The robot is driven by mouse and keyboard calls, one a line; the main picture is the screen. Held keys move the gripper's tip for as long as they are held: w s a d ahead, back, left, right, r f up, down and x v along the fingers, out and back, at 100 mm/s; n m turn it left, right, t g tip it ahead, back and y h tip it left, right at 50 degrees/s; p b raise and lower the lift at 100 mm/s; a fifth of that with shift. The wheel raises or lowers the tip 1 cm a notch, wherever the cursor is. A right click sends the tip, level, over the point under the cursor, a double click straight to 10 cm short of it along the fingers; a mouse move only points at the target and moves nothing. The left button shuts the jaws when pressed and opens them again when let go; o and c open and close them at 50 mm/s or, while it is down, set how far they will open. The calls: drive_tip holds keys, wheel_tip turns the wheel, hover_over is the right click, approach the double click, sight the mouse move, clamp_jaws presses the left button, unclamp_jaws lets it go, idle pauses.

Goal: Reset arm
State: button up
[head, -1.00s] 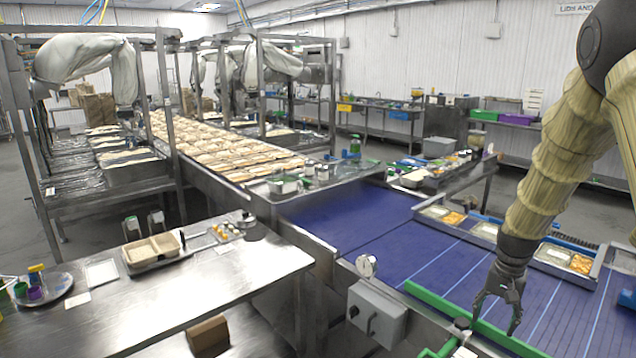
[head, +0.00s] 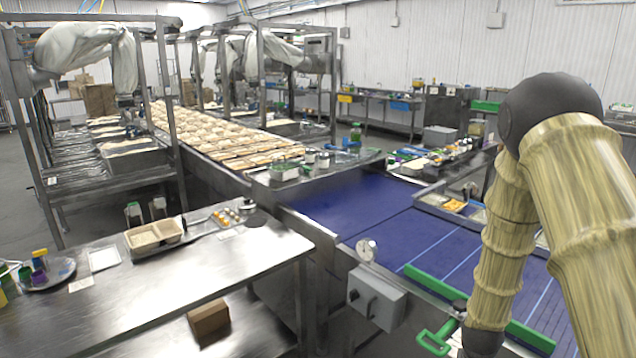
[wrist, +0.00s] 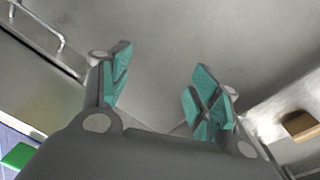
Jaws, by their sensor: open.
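My gripper (wrist: 163,92) shows in the wrist view with its two teal-padded fingers spread apart and nothing between them. Behind the fingers is a plain grey metal surface (wrist: 160,40). In the head view my arm comes down at the right, in front of the blue conveyor. My gripper is out of the head view, below its bottom edge.
A blue conveyor (head: 345,205) with a green rail (head: 480,308) lies beside my arm. A grey control box (head: 377,297) is on its near side.

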drive_tip(key=s+a+f+n+b, duration=0.1)
drive_tip(key=s+a+f, duration=0.3)
drive_tip(key=s, duration=0.6)
drive_tip(key=s+a+f+n+b, duration=0.1)
drive_tip(key=s+a+f+n, duration=0.1)
drive_tip(key=s+a+f, duration=0.3)
drive_tip(key=s+a+f+n+b, duration=0.1)
drive_tip(key=s+a+f, duration=0.3)
drive_tip(key=s+f, duration=0.5)
drive_tip(key=s, duration=0.6)
drive_tip(key=shift+a+f+n+y, duration=0.2)
drive_tip(key=shift+a+n+y, duration=0.1)
drive_tip(key=shift+a+y, duration=0.1)
